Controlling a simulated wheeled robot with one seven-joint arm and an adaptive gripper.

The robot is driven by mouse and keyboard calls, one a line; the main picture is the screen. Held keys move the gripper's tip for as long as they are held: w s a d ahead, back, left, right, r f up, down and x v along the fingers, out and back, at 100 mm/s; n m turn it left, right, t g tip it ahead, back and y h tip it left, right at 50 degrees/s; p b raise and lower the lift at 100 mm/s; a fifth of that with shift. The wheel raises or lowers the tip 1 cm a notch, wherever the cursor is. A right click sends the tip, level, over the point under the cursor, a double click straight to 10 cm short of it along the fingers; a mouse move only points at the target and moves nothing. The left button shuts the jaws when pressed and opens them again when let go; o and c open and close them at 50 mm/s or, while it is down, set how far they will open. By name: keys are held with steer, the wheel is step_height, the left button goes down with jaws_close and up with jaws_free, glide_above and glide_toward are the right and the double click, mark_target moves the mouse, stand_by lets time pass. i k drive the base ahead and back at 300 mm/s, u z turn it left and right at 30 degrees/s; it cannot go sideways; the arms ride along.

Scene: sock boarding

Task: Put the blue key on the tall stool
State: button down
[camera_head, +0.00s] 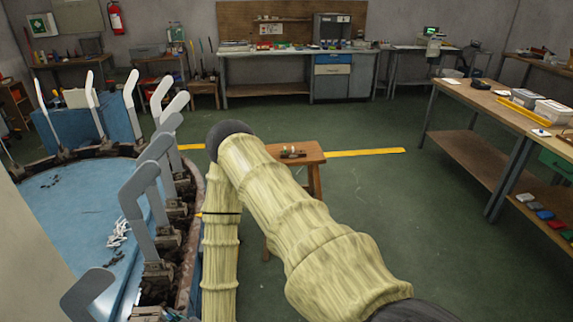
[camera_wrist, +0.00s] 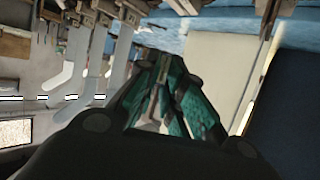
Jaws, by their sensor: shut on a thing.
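My gripper (camera_wrist: 165,98), with teal-green fingers, shows in the wrist view. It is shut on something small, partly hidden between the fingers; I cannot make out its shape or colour. In the head view my yellow-sleeved arm hides the gripper. A wooden stool (camera_head: 313,154) stands beyond my arm, partly covered by it, with a few small dark and pale things on its top. I cannot clearly make out the blue key. A small blue thing lies on a white patch (camera_head: 541,132) on the right bench; I cannot tell what it is.
A round blue-topped machine (camera_head: 80,210) with several upright grey sock boards (camera_head: 133,195) stands at the left, close to my arm. A long wooden bench (camera_head: 480,100) runs along the right, with a yellow tray and boxes. Green floor (camera_head: 400,210) between is clear.

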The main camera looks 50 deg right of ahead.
mark_target(289, 149)
steer(key=k, duration=0.1)
steer(key=z, duration=2.5)
steer(key=i, duration=6.45)
steer(key=u, duration=1.65)
